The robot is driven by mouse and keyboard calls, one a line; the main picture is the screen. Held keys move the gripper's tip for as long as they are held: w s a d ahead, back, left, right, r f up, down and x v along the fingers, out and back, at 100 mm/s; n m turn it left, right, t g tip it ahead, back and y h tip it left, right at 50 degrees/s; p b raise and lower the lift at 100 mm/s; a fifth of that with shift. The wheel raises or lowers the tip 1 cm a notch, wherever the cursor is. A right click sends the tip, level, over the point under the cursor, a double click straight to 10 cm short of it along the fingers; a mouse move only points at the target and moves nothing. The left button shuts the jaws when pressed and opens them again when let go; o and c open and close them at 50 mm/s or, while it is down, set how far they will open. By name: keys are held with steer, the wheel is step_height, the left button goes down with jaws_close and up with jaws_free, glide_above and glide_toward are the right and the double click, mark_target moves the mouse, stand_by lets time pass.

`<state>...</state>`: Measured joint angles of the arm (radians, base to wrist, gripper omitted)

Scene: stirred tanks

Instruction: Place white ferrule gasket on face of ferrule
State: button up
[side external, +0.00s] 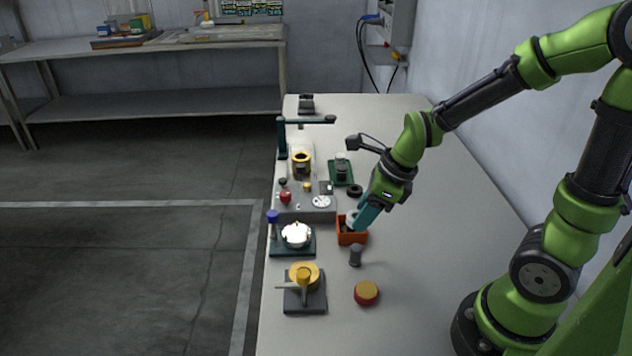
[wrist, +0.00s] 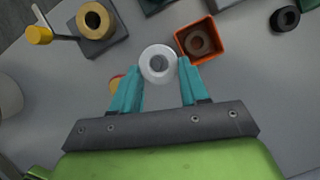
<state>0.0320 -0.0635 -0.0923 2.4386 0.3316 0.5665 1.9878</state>
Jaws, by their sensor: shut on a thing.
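The white gasket (wrist: 146,62) is a thick white ring held between the two teal fingertips of my gripper (wrist: 160,70) in the wrist view. In the side view my gripper (side external: 358,222) is low at the orange bin, and the fingers partly hide the gasket. A brass-coloured round fitting with a dark central hole (wrist: 85,20) sits on a grey block, up and left of the gasket in the wrist view. It looks like the ferrule, but I cannot be sure. In the side view this fitting (side external: 303,272) stands near the front left of the bench, apart from the gripper.
The orange bin (side external: 351,239) holds a brownish ring (wrist: 197,43). A black ring (wrist: 285,18) lies apart. The bench's right side is clear.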

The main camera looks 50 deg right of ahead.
steer(key=s+a+f+n, duration=0.1)
steer(key=s+a+n, duration=0.1)
steer(key=s+a, duration=0.1)
glide_above(297, 232)
steer(key=s, duration=0.1)
steer(key=shift+s+d+f+y, duration=0.1)
steer(key=shift+d+f+y, duration=0.1)
steer(key=shift+f, duration=0.4)
steer(key=shift+d+f+y, duration=0.2)
steer(key=shift+f, duration=2)
steer(key=shift+f, duration=0.2)
steer(key=o, duration=1.1)
steer(key=shift+r, duration=0.15)
